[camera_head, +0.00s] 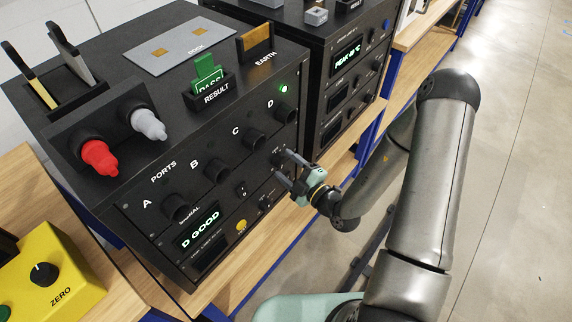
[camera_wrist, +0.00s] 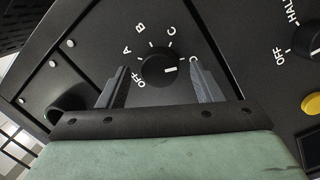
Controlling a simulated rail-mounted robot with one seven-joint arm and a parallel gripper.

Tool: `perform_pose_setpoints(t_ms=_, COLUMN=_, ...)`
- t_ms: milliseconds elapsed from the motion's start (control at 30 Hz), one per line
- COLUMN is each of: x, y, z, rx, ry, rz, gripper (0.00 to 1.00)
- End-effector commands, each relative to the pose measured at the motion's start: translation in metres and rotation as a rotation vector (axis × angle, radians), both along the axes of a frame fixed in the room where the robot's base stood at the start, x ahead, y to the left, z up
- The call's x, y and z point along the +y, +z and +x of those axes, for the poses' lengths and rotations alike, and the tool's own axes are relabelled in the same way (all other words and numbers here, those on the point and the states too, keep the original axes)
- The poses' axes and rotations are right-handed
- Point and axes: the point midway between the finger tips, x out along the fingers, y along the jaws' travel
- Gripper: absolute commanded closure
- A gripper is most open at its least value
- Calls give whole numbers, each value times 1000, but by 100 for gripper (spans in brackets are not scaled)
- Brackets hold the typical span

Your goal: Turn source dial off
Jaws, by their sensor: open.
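The dial marked OFF, A, B, C (camera_wrist: 158,66), which I take for the source dial, is a round black knob on the black panel. Its white mark points right, toward a label partly hidden by my right finger; OFF is at its left. My gripper (camera_wrist: 158,82) is open, with one grey finger on each side of the knob and a visible gap to both. Whether the fingertips reach around the knob's depth I cannot tell. In the head view my gripper (camera_head: 284,166) is at the right end of the test unit's front, covering part of the dial.
The black test unit (camera_head: 80,183) has ports A to D, a display (camera_head: 197,229) reading D GOOD and a lit green lamp (camera_head: 283,88). A second dial (camera_wrist: 312,42) and a yellow button (camera_wrist: 312,103) are near my gripper. A yellow ZERO box (camera_head: 75,270) stands left.

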Motion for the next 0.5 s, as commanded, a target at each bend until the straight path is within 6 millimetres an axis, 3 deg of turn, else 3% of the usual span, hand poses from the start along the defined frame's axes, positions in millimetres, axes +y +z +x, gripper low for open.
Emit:
perform_pose_setpoints(t_ms=367, x=6, y=0, z=6, rx=1, ry=0, rz=1, gripper=40)
perform_pose_setpoints(t_ms=400, x=6, y=0, z=6, rx=1, ry=0, rz=1, gripper=43)
perform_pose_setpoints(t_ms=500, x=6, y=0, z=6, rx=1, ry=0, rz=1, gripper=71)
